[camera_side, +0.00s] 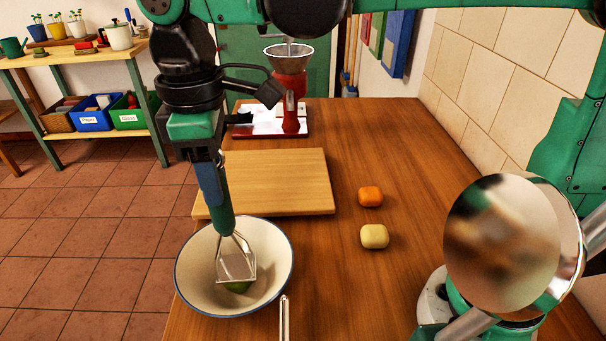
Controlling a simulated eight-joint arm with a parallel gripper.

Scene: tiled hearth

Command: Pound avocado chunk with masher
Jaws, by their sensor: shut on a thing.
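My gripper (205,150) points down and is shut on the green handle of the masher (237,262). The masher's wire frame and flat metal head are inside the white bowl (277,287), which has a blue rim. I cannot tell whether the head touches the chunk. The bowl stands at the front left of the wooden table.
A cutting board (285,180) lies behind the bowl. A metal utensil (284,318) lies beside the bowl. A red appliance (290,90) stands at the back.

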